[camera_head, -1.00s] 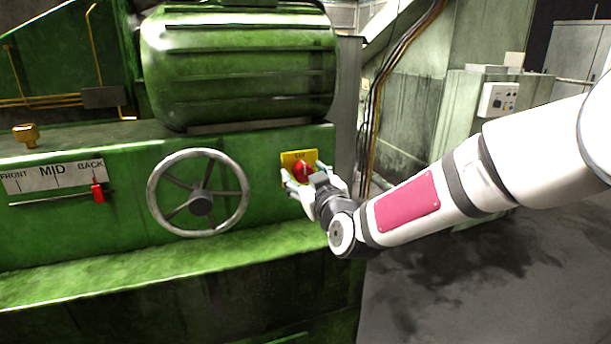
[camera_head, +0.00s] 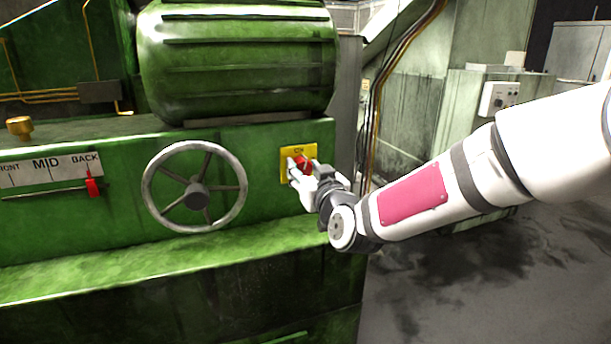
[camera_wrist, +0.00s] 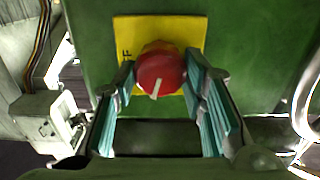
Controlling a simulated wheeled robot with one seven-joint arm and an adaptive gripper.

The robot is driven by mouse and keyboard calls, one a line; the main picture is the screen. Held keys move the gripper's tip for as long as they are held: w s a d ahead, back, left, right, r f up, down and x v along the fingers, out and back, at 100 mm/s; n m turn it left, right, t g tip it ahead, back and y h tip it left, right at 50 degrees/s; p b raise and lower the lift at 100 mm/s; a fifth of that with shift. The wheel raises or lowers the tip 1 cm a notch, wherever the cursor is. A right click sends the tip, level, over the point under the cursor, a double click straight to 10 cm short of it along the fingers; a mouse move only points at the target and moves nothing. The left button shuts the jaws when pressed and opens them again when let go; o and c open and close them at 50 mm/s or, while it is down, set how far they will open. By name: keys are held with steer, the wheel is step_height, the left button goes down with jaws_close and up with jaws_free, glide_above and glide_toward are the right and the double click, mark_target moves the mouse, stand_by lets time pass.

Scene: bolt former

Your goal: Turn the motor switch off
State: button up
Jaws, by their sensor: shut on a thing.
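The motor switch is a round red knob (camera_head: 304,165) on a yellow plate (camera_head: 285,163) on the green machine's front, right of the handwheel. In the wrist view the red knob (camera_wrist: 160,68) sits between the fingers, with a white pointer mark toward the lower part. In the wrist view my gripper (camera_wrist: 163,88) shows both fingertips beside the knob.
A grey handwheel (camera_head: 195,187) stands out from the machine left of the switch. A red slider (camera_head: 92,186) sits under the FRONT-MID-BACK scale. A green motor drum (camera_head: 237,62) is above. Cables (camera_head: 378,90) hang to the right. Open floor lies at the lower right.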

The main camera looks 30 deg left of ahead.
steer(key=m+b, duration=0.2)
steer(key=m, duration=0.1)
steer(key=shift+f+m, duration=0.15)
steer(key=shift+m, duration=0.25)
steer(key=m+b, duration=0.2)
steer(key=m, duration=0.1)
steer(key=shift+w+b, duration=0.1)
steer(key=shift+b, duration=0.25)
steer(key=m+b, duration=0.2)
steer(key=m, duration=0.2)
steer(key=shift+d, duration=0.1)
steer(key=shift+m+b, duration=1)
steer(key=shift+m, duration=1)
steer(key=o, duration=1.2)
steer(key=shift+c, duration=0.2)
